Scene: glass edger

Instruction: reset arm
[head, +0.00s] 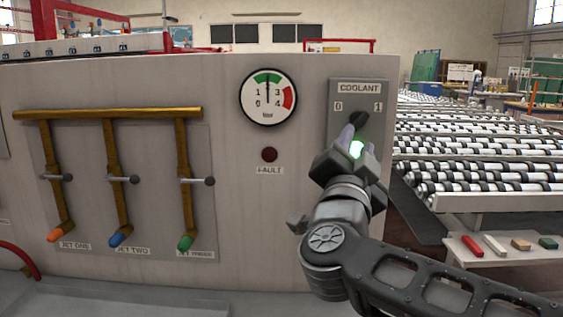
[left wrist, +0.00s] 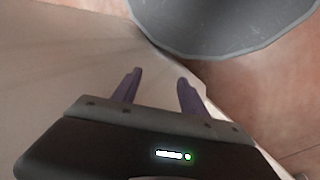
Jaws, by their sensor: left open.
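My right gripper (head: 352,141) is raised in front of the coolant panel (head: 341,95), with its fingers just below the black coolant knob (head: 360,121). The knob's tip leans toward the 1 mark. I cannot tell whether the fingers touch the knob or whether they are open. A green light glows at the gripper; the wrist hides the panel's lower part. My left gripper (left wrist: 160,78) shows only in the left wrist view, open with nothing between its fingers. A pale surface and a large grey rounded shape (left wrist: 225,22) lie beyond it.
A pressure gauge (head: 268,97) has its needle near the green band. The fault lamp (head: 269,154) is dark. Three brass pipes with levers and orange, blue and green nozzles are on the left. A roller conveyor (head: 480,140) and a shelf of coloured blocks (head: 505,250) stand right.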

